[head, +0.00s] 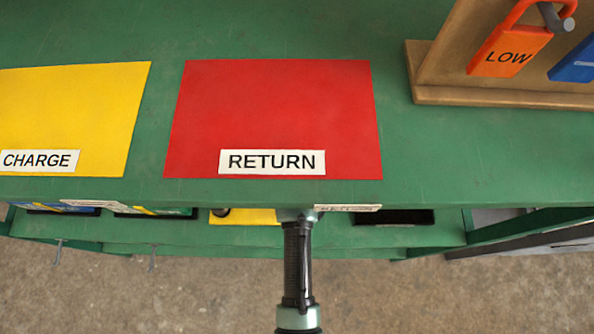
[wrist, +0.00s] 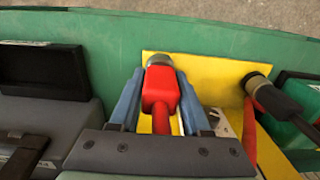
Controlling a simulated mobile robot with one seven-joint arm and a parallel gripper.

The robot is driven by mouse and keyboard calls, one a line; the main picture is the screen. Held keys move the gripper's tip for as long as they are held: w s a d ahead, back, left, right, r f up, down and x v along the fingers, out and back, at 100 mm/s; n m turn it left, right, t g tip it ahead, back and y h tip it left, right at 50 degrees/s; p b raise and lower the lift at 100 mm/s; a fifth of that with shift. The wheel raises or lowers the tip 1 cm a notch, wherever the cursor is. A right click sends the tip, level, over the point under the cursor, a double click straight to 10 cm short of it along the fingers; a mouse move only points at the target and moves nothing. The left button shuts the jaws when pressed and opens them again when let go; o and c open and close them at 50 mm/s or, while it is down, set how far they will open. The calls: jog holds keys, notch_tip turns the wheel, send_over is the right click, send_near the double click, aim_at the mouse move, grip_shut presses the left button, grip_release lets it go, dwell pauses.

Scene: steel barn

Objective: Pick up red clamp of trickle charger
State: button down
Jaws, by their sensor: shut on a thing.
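The red clamp (wrist: 160,90) shows in the wrist view, between the two blue-grey fingers of my gripper (wrist: 157,98). My gripper is shut on it. The clamp has a grey metal tip at its far end, and its red body runs back under the dark gripper body. A yellow surface (wrist: 205,66) lies beneath it. To the right is a black clamp (wrist: 278,100) with a metal tip. In the head view the gripper and the red clamp are hidden under the green bench top.
The green bench top (head: 420,160) overhangs the lower shelf (head: 240,236). On top lie a red RETURN mat (head: 275,105) and a yellow CHARGE mat (head: 70,110). A wooden board with an orange LOW tag (head: 508,50) stands at right. A black tray (wrist: 42,68) is at left in the wrist view.

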jog(key=s+r+p, duration=0.3)
jog(key=s+p, duration=0.1)
jog(key=s, duration=1)
jog(key=shift+s+r, duration=0.15)
jog(key=shift+s, duration=0.15)
dwell(0.6)
